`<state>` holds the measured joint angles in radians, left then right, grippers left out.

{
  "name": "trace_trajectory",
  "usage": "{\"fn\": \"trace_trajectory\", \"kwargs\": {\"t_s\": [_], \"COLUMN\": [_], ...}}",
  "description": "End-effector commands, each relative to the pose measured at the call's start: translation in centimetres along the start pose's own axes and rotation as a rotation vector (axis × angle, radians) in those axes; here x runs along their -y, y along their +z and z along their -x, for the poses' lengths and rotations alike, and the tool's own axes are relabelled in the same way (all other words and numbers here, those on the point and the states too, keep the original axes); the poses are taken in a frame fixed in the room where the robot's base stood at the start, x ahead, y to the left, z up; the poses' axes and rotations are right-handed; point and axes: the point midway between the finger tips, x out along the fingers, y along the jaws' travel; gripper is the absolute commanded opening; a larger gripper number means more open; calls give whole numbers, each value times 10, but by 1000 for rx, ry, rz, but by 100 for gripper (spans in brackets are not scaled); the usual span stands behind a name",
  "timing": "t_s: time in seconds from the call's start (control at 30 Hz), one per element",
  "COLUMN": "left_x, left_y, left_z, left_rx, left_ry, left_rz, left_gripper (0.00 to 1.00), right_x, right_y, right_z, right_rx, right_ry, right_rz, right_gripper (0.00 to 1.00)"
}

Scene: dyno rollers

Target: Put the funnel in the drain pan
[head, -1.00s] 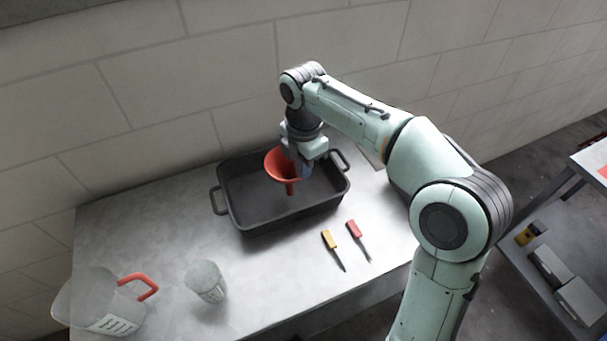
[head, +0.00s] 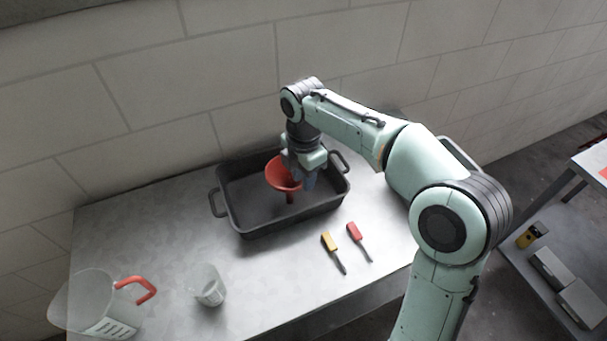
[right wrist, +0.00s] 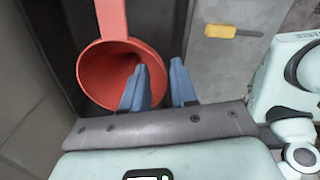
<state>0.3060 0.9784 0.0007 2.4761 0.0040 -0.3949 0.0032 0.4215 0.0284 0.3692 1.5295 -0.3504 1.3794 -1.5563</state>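The red funnel (head: 277,174) is inside the dark drain pan (head: 262,232), near its middle, with its wide mouth up and its spout down. I cannot tell whether the spout touches the pan floor. My right gripper (head: 306,181) is over the pan at the funnel's right side. In the right wrist view, its blue fingers (right wrist: 157,82) stand apart; one overlaps the inside of the funnel (right wrist: 107,72) and the other is outside its rim. A clear gap shows between them. My left gripper is not in view.
A yellow-handled screwdriver (head: 328,242) and a red-handled one (head: 354,231) lie in front of the pan. A clear cup (head: 209,289) and a clear jug (head: 97,303) with a red handle stand at the front left. The wall is close behind the pan.

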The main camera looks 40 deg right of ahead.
Motion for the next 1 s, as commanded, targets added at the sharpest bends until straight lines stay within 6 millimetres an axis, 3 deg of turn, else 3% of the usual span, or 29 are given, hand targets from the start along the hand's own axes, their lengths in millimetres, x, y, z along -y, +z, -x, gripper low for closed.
{"fn": "trace_trajectory", "kwargs": {"t_s": [0.17, 0.4, 0.6, 0.77, 1.0], "left_x": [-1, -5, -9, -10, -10], "left_y": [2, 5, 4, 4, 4], "left_z": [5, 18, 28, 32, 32], "left_rx": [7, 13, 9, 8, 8], "left_ry": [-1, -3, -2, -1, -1], "left_rz": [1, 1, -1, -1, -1], "left_gripper": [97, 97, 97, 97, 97], "right_x": [-1, -1, -1, 0, 0], "right_y": [0, 0, 0, 0, 0], "right_z": [22, 76, 110, 121, 122], "right_rx": [0, -1, -1, 0, 1], "right_ry": [4, 6, 4, 2, 0], "right_rz": [0, 0, 0, 0, 0], "right_gripper": [28, 28, 28, 28, 28]}}
